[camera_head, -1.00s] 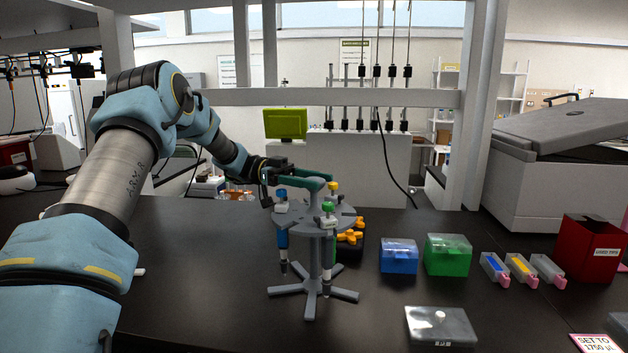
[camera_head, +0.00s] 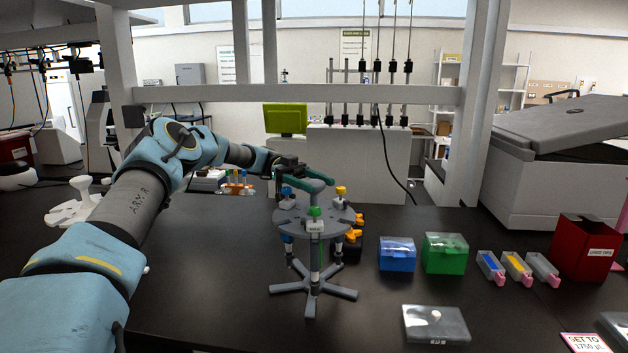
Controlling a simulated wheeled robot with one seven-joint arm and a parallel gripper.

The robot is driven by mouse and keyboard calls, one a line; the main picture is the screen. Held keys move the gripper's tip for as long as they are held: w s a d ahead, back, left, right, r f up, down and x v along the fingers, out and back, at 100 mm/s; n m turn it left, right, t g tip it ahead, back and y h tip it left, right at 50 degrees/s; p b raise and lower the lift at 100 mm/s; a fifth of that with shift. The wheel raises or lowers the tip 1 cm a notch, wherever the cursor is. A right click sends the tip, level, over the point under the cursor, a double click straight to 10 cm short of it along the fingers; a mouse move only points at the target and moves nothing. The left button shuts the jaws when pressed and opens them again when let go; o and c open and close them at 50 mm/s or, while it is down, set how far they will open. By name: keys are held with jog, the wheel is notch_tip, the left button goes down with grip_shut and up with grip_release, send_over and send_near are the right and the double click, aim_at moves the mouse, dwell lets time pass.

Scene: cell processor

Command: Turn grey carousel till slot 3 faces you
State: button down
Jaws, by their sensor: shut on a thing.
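The grey carousel (camera_head: 290,217) stands upright on the dark bench on a spread-legged foot. It carries pipettes with a green top (camera_head: 315,212) at the front, a blue top (camera_head: 286,192) at the back left and a yellow top (camera_head: 341,191) at the right. A small label near the green top is too small to read. My gripper (camera_head: 318,185), with teal fingers, reaches in from the left over the carousel's top. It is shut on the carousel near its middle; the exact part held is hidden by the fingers.
An orange-and-black item (camera_head: 352,240) stands close behind the carousel's right side. A blue box (camera_head: 397,255), a green box (camera_head: 445,254) and a clear-lidded box (camera_head: 436,324) lie to the right. A white stand (camera_head: 75,208) is at the left.

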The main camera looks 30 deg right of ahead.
dwell(0.5)
jog(key=shift+c, duration=0.5)
grip_release()
notch_tip(320, 180, up, 10)
jog(key=shift+r+b, duration=0.1)
jog(key=shift+b, duration=0.9)
